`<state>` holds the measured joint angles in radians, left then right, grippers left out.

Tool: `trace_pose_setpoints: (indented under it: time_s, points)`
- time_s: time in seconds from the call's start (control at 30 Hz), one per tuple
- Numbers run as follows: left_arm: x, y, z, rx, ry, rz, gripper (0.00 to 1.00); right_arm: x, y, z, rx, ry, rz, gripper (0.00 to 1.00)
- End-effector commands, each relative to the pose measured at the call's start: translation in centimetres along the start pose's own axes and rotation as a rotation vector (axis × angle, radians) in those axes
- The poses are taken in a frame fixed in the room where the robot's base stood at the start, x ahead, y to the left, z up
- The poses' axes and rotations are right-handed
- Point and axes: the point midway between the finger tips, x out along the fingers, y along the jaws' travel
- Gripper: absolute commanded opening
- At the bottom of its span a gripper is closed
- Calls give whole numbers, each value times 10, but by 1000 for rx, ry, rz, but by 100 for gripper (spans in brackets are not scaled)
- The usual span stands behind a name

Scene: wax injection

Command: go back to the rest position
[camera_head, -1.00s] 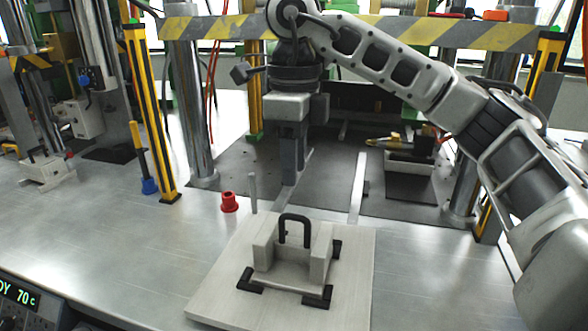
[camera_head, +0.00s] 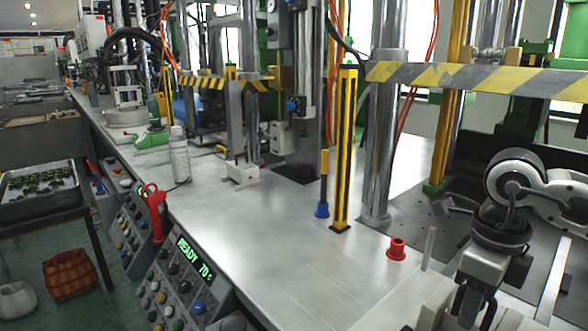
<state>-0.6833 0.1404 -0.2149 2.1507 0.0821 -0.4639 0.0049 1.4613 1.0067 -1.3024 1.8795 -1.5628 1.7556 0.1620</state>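My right gripper (camera_head: 474,312) is at the lower right of the head view, pointing down, with its arm coming in from the right edge. Its fingertips are near the bottom edge and I cannot tell whether they are apart. I see nothing held in it. The pale board (camera_head: 388,306) and part of the light mould block (camera_head: 432,310) show beside and behind the gripper; the rest is cut off or hidden. My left gripper is not in view.
A red cup-shaped part (camera_head: 396,249) stands on the metal table (camera_head: 270,240), near a thin grey pin (camera_head: 428,248). A yellow post (camera_head: 345,150) and striped bar (camera_head: 480,78) stand behind. A white bottle (camera_head: 180,156) and control panel (camera_head: 180,285) are left. The table's middle is clear.

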Motion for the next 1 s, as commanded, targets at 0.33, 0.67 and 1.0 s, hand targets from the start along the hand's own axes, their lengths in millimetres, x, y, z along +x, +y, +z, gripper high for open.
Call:
trace_pose_setpoints:
  time_s: [0.33, 0.67, 1.0]
  points:
    - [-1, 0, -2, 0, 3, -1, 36, -38, 4, 4, -3, -2, -1, 32]
    - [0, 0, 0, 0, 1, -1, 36, -41, 6, 6, -1, -1, 0, 32]
    - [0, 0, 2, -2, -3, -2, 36, -20, 0, 0, 0, 3, 2, 32]
